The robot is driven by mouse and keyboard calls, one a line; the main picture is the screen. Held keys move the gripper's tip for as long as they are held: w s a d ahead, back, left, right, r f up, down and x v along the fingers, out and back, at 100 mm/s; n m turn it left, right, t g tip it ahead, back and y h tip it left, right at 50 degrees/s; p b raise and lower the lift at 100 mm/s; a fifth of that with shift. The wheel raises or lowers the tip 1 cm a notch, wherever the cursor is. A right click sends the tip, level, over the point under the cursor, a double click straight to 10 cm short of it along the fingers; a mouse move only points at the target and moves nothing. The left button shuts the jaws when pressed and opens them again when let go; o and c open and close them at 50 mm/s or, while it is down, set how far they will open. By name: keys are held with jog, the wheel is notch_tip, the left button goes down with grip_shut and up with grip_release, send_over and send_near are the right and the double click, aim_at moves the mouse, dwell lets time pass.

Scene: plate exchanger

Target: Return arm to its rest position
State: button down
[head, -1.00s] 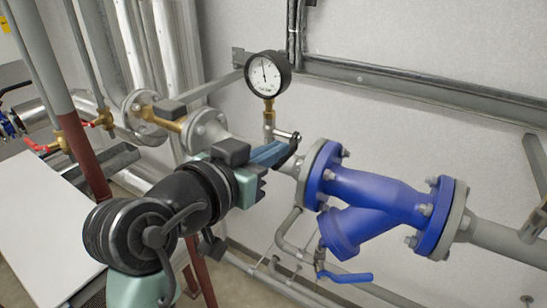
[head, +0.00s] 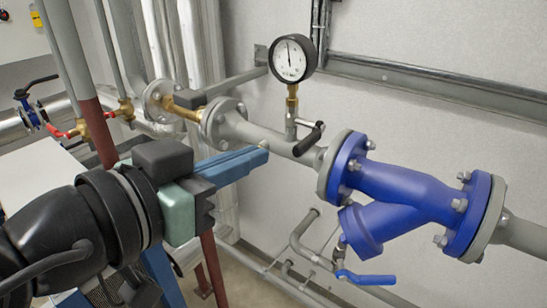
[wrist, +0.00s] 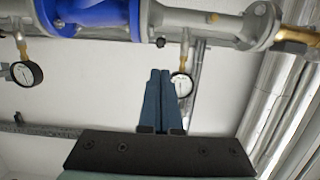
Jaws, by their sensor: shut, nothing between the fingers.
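My gripper (head: 262,153) is shut and empty, its blue fingers together. In the head view it reaches in from the lower left, in front of the grey pipe and apart from the black valve handle (head: 308,139) as far as I can tell. In the wrist view the closed fingers (wrist: 160,75) point up the picture toward the pipe, beside a pressure gauge (wrist: 182,85). The black-rimmed pressure gauge (head: 292,58) stands upright on its brass stem above the pipe.
A blue strainer body (head: 405,195) with flanges sits on the pipe at the right, with a blue lever (head: 366,278) below. Red-handled brass valves (head: 80,128) and a dark red post (head: 100,135) are at the left. A white panel (head: 25,180) lies behind my arm.

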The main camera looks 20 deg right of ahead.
jog(key=w+a+r+n+t+y, duration=0.3)
jog(key=r+n+t+y, duration=0.15)
jog(key=r+t, duration=0.5)
jog(key=s+a+r+n+t+y, duration=0.3)
jog(key=s+r+n+t+y, duration=0.3)
jog(key=r, duration=0.5)
jog(key=shift+s+t+y, duration=0.85)
jog(key=shift+s+t, duration=0.2)
jog(key=shift+s, duration=0.05)
